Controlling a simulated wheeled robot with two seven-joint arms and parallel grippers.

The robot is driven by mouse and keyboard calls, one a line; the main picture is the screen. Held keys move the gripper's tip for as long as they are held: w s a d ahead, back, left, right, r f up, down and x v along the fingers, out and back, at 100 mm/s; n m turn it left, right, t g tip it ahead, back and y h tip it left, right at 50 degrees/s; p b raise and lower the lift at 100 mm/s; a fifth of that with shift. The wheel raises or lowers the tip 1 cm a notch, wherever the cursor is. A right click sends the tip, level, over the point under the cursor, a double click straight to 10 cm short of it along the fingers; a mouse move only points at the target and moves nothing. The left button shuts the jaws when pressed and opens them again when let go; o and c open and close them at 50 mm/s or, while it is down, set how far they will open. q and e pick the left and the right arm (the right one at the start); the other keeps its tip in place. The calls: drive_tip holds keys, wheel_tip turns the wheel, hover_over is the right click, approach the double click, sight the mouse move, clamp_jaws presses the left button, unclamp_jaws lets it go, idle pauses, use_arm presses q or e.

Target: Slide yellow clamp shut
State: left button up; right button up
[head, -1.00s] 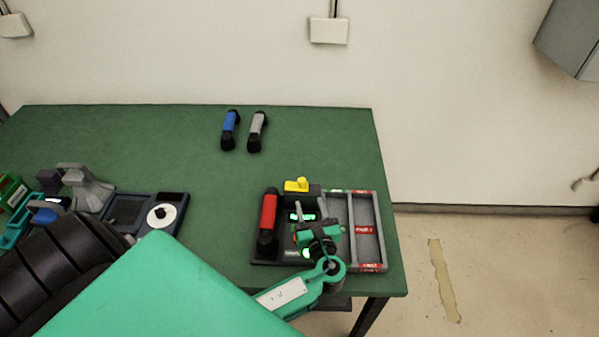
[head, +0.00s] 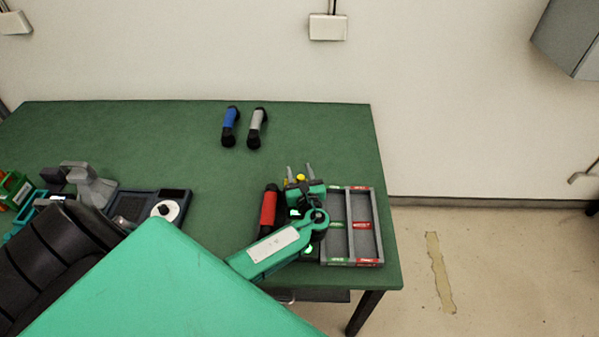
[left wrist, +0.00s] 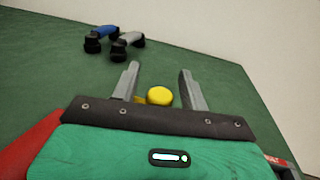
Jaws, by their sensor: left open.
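The yellow clamp (head: 300,178) sits at the back of the dark device at the right end of the green table, mostly hidden behind my left gripper in the head view. In the left wrist view the clamp (left wrist: 159,96) shows as a round yellow knob with a bit of yellow to its left. My left gripper (head: 301,170) is open, its two grey fingers pointing away over the clamp. In the left wrist view the knob lies between the fingers of the gripper (left wrist: 159,80), with gaps on both sides. Whether anything touches is unclear. My right gripper is not in view.
A red handset (head: 268,210) lies left of the gripper. A grey divided tray (head: 382,225) with labels is at the right. Blue (head: 230,127) and grey (head: 257,128) handsets lie farther back. The table's middle is clear.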

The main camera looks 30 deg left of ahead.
use_arm(q)
clamp_jaws()
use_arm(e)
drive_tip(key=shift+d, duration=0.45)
